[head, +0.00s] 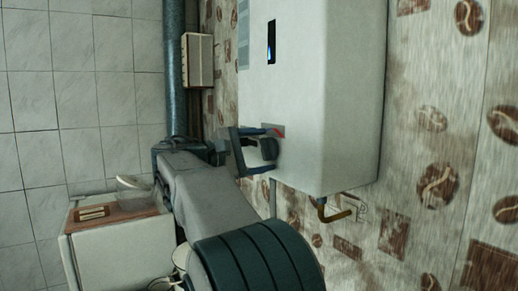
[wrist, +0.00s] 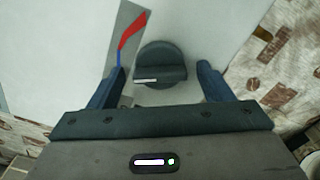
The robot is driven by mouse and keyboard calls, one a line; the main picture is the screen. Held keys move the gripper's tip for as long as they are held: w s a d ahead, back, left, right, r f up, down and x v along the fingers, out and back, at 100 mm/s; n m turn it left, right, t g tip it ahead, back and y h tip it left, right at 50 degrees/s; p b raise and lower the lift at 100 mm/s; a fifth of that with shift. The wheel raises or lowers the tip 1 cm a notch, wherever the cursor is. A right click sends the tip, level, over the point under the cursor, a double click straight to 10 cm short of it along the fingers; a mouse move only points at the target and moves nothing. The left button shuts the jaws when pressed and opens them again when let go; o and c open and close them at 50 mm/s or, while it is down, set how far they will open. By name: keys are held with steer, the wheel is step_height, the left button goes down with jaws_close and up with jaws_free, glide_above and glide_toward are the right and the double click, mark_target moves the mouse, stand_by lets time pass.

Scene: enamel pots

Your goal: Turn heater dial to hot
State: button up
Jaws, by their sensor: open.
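The heater (head: 300,60) is a white box on the wall. Its dial (wrist: 160,58) is a dark round knob with a raised grip bar and a short white mark at its lower left in the wrist view. It also shows in the head view (head: 268,149). Beside the dial is a curved red and blue scale (wrist: 131,36), blue at the lower end and red at the upper. My gripper (wrist: 162,72) is open, with one finger on each side of the dial and a gap to it on both sides. I cannot tell how deep the fingertips reach.
A brass pipe (head: 335,212) sticks out from the heater's underside. A grey vertical pipe (head: 174,70) and a small beige box (head: 198,60) are to its left. A white cabinet (head: 115,245) with a wooden top stands at lower left.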

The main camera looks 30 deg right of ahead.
steer(key=c, duration=1)
steer(key=shift+f+m+b, duration=0.2)
steer(key=shift+m+b, duration=0.2)
steer(key=shift+b, duration=0.2)
steer(key=shift+r+m+b, duration=0.2)
steer(key=shift+m+b, duration=6.35)
steer(key=shift+m, duration=1.75)
